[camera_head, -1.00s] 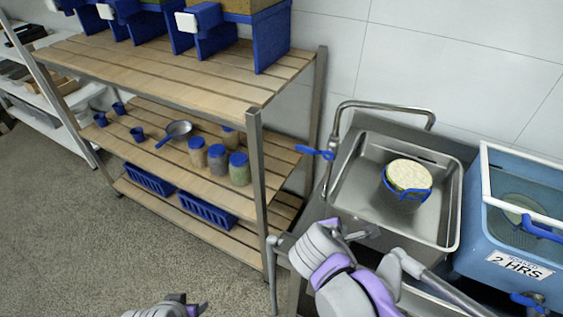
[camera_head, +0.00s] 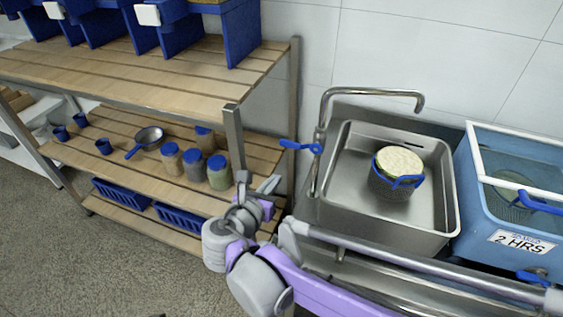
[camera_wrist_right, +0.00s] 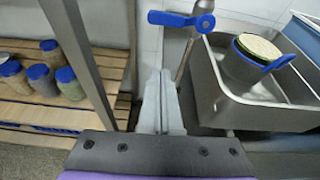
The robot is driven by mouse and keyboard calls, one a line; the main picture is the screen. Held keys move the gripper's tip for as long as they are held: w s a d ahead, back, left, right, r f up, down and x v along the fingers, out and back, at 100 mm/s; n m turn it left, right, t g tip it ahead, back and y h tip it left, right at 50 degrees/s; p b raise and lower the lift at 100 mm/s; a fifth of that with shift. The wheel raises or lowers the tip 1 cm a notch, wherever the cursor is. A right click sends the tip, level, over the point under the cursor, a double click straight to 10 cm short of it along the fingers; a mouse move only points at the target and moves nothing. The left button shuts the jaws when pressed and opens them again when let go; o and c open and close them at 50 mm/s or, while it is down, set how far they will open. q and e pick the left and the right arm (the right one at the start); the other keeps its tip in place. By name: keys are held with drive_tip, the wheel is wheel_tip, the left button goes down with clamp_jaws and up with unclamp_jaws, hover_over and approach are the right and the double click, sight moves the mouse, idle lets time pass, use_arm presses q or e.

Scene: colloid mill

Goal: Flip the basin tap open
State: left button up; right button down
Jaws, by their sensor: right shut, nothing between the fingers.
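The basin tap (camera_head: 322,135) is a metal pipe that rises at the left side of the steel sink basin (camera_head: 343,195) and bends over it. Its blue lever (camera_head: 301,146) sticks out to the left, roughly level. In the right wrist view the blue lever (camera_wrist_right: 180,19) is at the top, just beyond the fingertips. My right gripper (camera_head: 258,183) is shut and empty, below and left of the lever and apart from it. Its closed fingers also show in the wrist view (camera_wrist_right: 160,76). My left gripper is not in view.
A strainer with a pale-topped load (camera_head: 399,165) sits in the basin. A blue tub (camera_head: 470,205) stands to the right. A wooden shelf rack (camera_head: 215,88) with jars (camera_head: 195,164) and a pan (camera_head: 149,137) is on the left, its post close to my right gripper.

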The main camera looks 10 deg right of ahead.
sight(290, 144)
drive_tip(key=x, duration=1)
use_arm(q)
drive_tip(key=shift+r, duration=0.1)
use_arm(e)
wheel_tip(290, 144, up, 4)
drive_tip(key=shift+a+r, duration=0.1)
drive_tip(key=shift+a, duration=0.1)
